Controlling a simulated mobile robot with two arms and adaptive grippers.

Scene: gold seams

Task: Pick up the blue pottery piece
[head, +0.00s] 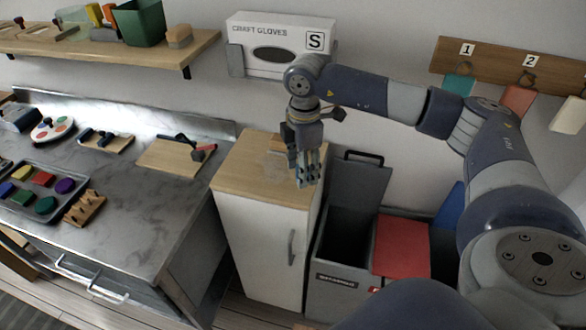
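I cannot make out a blue pottery piece in the head view. My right gripper (307,183) points down in front of the top of the white cabinet (262,245), near its right edge. Its fingers are seen close together, and I cannot tell whether they are open or hold anything. Part of the wooden cabinet top (245,172) is hidden behind the gripper, with a small brown object (277,143) beside it. My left gripper is not in view.
A metal counter (150,215) on the left holds a tray (72,170) of coloured blocks and a wooden board (160,158) with tools. Right of the cabinet stand a grey bin (335,295) and a red lid (402,247). A glove box (278,45) hangs above.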

